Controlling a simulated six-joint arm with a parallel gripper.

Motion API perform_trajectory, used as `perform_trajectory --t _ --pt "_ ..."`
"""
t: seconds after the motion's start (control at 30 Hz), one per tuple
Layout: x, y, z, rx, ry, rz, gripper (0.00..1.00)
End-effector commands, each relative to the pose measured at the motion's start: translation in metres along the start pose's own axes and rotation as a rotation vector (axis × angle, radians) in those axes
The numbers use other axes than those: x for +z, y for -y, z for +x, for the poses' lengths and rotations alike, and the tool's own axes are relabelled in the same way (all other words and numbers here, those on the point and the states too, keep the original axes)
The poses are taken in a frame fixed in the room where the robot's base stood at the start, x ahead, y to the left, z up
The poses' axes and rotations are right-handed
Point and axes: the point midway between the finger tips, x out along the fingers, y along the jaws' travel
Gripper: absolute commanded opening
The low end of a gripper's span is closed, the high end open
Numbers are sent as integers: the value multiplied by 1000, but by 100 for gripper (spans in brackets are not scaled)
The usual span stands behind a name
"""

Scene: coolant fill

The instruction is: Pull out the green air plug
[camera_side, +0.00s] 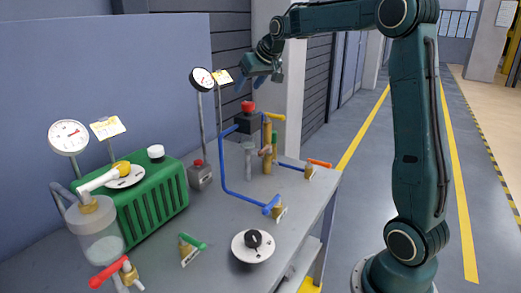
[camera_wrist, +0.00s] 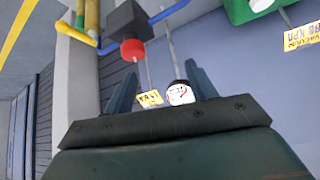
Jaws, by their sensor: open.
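Two small green parts show in the side view. One is a green piece (camera_side: 274,140) beside the upright brass pipe at the back of the bench. The other is a green lever (camera_side: 194,241) on a brass fitting near the front. I cannot tell for sure which is the air plug. Neither shows clearly in the wrist view. My gripper (camera_side: 252,84) is open and empty, high above the back of the bench and well apart from both. Its two fingers also frame a gap in the wrist view (camera_wrist: 162,84).
A black box (camera_side: 246,121) with a red button (camera_side: 248,106) stands below my gripper. Blue piping (camera_side: 222,160) rises beside it. A dial gauge (camera_side: 202,79) stands on a thin post to the left. A green ribbed unit (camera_side: 150,205) and a glass jar (camera_side: 96,240) fill the left side.

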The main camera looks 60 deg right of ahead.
Motion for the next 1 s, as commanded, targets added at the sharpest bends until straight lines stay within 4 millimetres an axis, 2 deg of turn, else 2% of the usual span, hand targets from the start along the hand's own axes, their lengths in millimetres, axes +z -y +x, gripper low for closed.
perform_trajectory --t 0.03,0.2,0.43,0.57,0.8,1.0 --pt "-7 -14 13 9 -3 13 56" --pt "-26 -57 48 29 -17 41 56" --pt "-33 -114 92 52 -11 61 56" --pt "-29 -146 117 62 7 63 56" --pt "-8 -205 159 71 65 49 56" --pt "6 -229 176 72 97 38 56"
